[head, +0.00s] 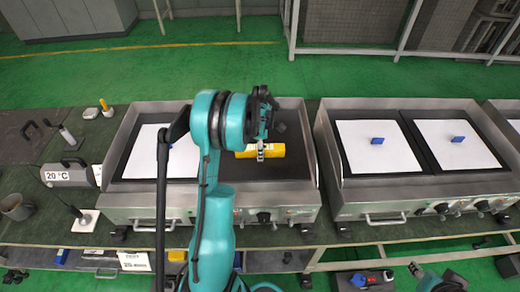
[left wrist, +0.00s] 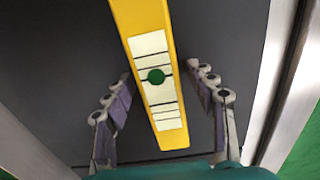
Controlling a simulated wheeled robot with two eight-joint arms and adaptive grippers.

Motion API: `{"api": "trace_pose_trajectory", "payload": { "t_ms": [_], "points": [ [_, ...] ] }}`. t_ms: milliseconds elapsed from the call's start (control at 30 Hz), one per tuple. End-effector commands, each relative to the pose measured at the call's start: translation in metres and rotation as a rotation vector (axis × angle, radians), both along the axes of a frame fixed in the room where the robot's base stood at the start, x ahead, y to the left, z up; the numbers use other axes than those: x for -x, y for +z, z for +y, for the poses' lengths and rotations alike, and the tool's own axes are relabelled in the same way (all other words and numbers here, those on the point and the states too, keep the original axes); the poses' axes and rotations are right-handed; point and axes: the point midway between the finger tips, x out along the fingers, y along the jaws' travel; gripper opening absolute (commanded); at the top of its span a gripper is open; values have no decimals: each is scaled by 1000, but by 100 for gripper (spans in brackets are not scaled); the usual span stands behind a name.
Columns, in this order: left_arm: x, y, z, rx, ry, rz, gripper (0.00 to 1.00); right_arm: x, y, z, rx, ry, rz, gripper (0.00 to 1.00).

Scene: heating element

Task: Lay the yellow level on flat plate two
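The yellow level (head: 275,150) lies on the dark right-hand plate (head: 289,116) of the left heating unit. In the left wrist view the level (left wrist: 172,137) runs lengthwise between the fingers, showing a white marked strip and a green dot. My left gripper (head: 261,152) is over the level in the head view. In the left wrist view its fingers (left wrist: 158,92) are spread on both sides, with gaps to the level. My right gripper (head: 414,268) is at the bottom right, small and partly cut off. I see no label naming flat plate two.
The left unit's other plate bears a white sheet (head: 140,152), partly hidden by my arm. The right unit (head: 374,184) has two white sheets with blue blocks (head: 377,141). A grey device reading 20 °C (head: 68,175) and a mug (head: 16,206) stand at left.

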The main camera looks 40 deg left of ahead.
Motion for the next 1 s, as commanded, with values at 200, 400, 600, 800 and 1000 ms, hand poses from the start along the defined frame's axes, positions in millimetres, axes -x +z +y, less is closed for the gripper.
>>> {"api": "trace_pose_trajectory", "payload": {
  "t_ms": [200, 400, 600, 800, 1000],
  "points": [
    [0, 5, 0, 0, 0, 0, 56, 0, 5, 0, 0, 0, 0, 40],
    [0, 42, 0, 0, 0, 0, 56, 0, 17, 0, 0, 0, 0, 40],
    [0, 87, 0, 0, 0, 0, 56, 0, 30, 0, 0, 0, 0, 40],
    [0, 116, 0, 0, 0, 0, 56, 0, 37, 0, 0, 0, 0, 40],
    [2, 133, -10, -8, -61, -14, 56, 0, 39, 0, 0, 0, 0, 40]
  ]
}}
